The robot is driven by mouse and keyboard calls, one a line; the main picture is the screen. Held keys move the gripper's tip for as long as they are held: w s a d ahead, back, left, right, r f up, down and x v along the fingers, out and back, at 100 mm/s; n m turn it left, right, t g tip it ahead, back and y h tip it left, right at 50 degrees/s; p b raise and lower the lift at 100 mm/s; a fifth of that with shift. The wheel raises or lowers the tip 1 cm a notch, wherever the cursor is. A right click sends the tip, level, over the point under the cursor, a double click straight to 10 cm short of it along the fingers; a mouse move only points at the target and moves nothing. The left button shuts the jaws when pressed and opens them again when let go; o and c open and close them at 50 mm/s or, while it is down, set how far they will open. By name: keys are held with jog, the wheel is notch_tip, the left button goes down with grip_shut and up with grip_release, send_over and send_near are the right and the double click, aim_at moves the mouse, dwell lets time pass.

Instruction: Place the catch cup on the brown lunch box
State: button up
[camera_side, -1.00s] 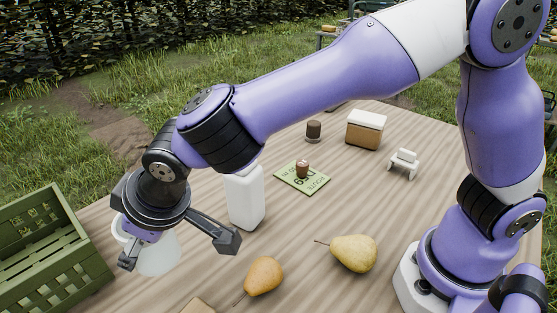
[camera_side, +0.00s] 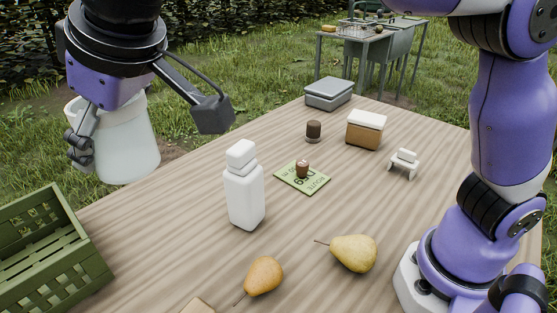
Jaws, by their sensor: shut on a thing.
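The catch cup (camera_side: 128,148) is a white, open cup held in the air at the upper left, above the far left edge of the table. My gripper (camera_side: 145,130) is shut on it, with one dark finger at the cup's left side and the other finger sticking out to the right. The brown lunch box (camera_side: 364,134), with a white lid (camera_side: 367,119), stands at the back right of the table, well to the right of the cup. Its top is bare.
A white bottle (camera_side: 244,190) stands mid-table. A green card (camera_side: 302,177) with a small brown object, a dark small cup (camera_side: 313,131), a grey box (camera_side: 328,94) and a small white stand (camera_side: 404,163) are behind. Two pears (camera_side: 353,253) lie in front. A green crate (camera_side: 52,245) is at left.

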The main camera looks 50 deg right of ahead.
jog(key=w+d+m+h, duration=0.25)
jog(key=w+d, duration=0.35)
jog(key=d, duration=0.5)
jog(key=m+g+h, duration=0.3)
jog(key=m+h, duration=0.2)
jog(key=m, duration=0.8)
send_over(367, 115)
jog(key=shift+n, duration=0.25)
notch_tip(367, 115, down, 12)
jog(key=shift+f, duration=2)
jog(key=shift+f, duration=0.15)
